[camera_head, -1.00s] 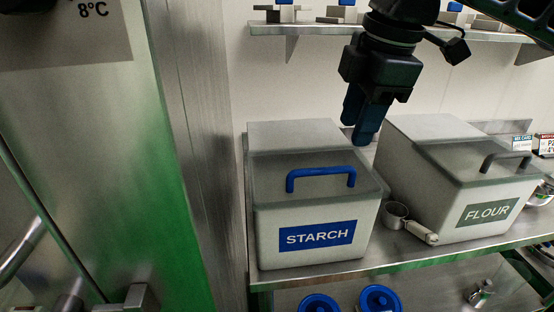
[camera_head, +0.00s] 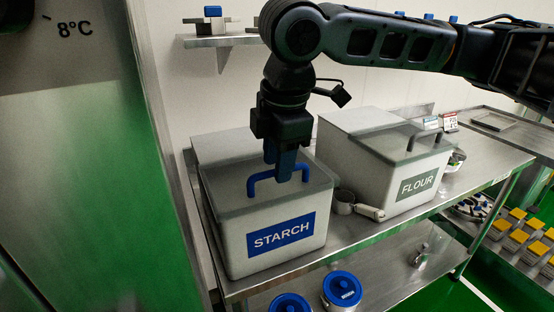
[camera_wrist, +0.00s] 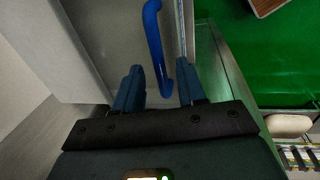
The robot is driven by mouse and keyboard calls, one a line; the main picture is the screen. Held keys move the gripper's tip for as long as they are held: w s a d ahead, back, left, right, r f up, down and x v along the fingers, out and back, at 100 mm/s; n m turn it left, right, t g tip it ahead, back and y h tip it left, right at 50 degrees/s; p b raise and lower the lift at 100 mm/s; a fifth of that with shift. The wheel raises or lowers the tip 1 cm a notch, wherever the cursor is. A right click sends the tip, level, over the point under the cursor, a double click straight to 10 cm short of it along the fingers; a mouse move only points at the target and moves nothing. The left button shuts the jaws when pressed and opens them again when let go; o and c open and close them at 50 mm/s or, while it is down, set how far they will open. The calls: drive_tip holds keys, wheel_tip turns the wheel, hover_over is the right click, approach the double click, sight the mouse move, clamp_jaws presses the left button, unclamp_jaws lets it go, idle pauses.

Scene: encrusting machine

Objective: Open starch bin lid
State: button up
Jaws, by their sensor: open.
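The starch bin (camera_head: 275,243) is a pale box with a blue STARCH label, standing on the steel shelf. Its greyish lid (camera_head: 235,190) is closed and carries a blue arched handle (camera_head: 262,178). My gripper (camera_head: 281,177) points down over the lid, close to the handle, its blue fingers overlapping the handle's middle and right part in the head view. In the wrist view the two fingers (camera_wrist: 158,90) are apart, and the blue handle (camera_wrist: 154,45) runs ahead of and into the gap between them. I cannot tell whether a finger touches the handle.
The flour bin (camera_head: 400,175) stands to the right of the starch bin. A metal scoop (camera_head: 345,205) lies between them on the shelf (camera_head: 300,265). A steel cabinet (camera_head: 90,180) stands close on the left. Blue-lidded tubs (camera_head: 342,287) sit below.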

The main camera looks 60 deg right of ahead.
drive_tip(key=shift+f, duration=0.2)
clamp_jaws()
idle(0.3)
drive_tip(key=shift+w+d, duration=0.1)
